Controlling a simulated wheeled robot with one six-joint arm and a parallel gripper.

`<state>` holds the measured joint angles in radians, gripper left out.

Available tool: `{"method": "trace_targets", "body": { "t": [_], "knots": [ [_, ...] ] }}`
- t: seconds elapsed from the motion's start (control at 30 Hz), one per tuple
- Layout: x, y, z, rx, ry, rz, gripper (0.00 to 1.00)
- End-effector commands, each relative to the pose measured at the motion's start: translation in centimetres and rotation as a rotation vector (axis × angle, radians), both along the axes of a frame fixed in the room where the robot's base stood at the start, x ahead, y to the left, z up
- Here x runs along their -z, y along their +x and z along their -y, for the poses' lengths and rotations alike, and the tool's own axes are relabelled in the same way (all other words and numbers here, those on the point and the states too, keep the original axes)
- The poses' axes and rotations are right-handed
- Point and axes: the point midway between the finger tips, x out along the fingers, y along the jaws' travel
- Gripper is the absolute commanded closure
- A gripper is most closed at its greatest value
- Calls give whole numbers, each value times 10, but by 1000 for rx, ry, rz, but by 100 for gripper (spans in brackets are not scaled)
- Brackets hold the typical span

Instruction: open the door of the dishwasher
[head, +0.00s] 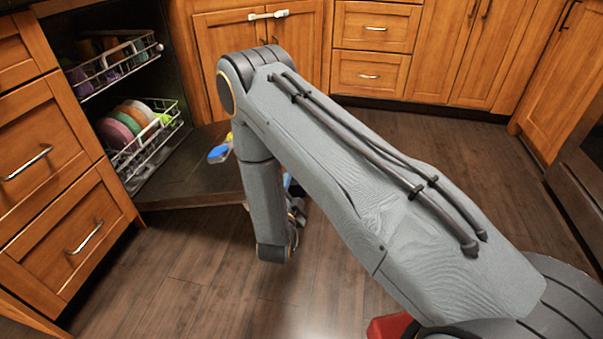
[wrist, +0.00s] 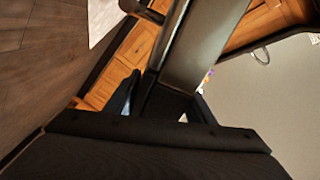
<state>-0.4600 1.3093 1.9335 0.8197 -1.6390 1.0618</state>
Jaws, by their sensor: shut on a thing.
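The dishwasher door (head: 185,185) is folded far down, close to level, in front of the dark dishwasher opening at the left of the head view. Its outer end is partly hidden behind my arm. In the wrist view the door (wrist: 205,45) shows as a long dark panel with a metallic face. My gripper (wrist: 165,104) has its fingers on either side of the panel's edge and is shut on it. In the head view my gripper is mostly hidden behind my arm, so the exact contact cannot be seen there.
An upper rack (head: 115,65) and a lower rack (head: 150,140) with colourful plates stand inside the dishwasher. A small blue and yellow item (head: 219,153) shows over the door. Wooden drawers (head: 65,170) stand at the left. The wooden floor (head: 190,270) in front is clear.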

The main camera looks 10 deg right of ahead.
Motion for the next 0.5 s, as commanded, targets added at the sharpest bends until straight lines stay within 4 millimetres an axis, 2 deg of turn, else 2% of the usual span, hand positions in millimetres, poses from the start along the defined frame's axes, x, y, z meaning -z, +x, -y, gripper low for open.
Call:
{"method": "trace_targets", "body": {
  "t": [0.47, 0.5],
  "knots": [
    [5, 2, -7, -9, 10, 7, 91],
    [5, 2, -8, -9, 10, 7, 47]
  ]
}}
